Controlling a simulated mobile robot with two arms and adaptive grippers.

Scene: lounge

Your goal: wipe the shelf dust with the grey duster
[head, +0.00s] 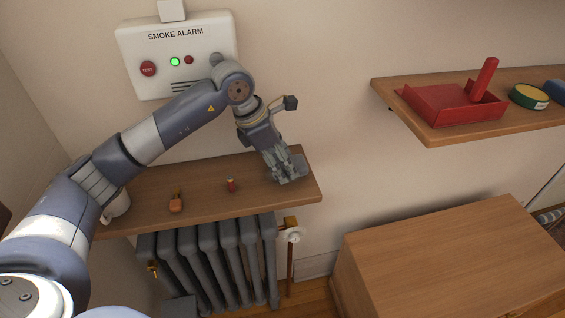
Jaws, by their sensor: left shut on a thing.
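The wooden shelf (206,204) runs above a radiator against the wall. My left gripper (286,172) is over the shelf's right end, pointing down, and is shut on the grey duster (298,165). The duster is low at the shelf surface and partly hidden by the fingers; I cannot tell whether it touches the wood. No dust can be made out on the shelf at this size. My right gripper is not in view.
A smoke alarm (190,85) hangs above. A higher shelf (450,133) holds a red dustpan-like tray (452,102). A wooden cabinet (440,250) stands lower right.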

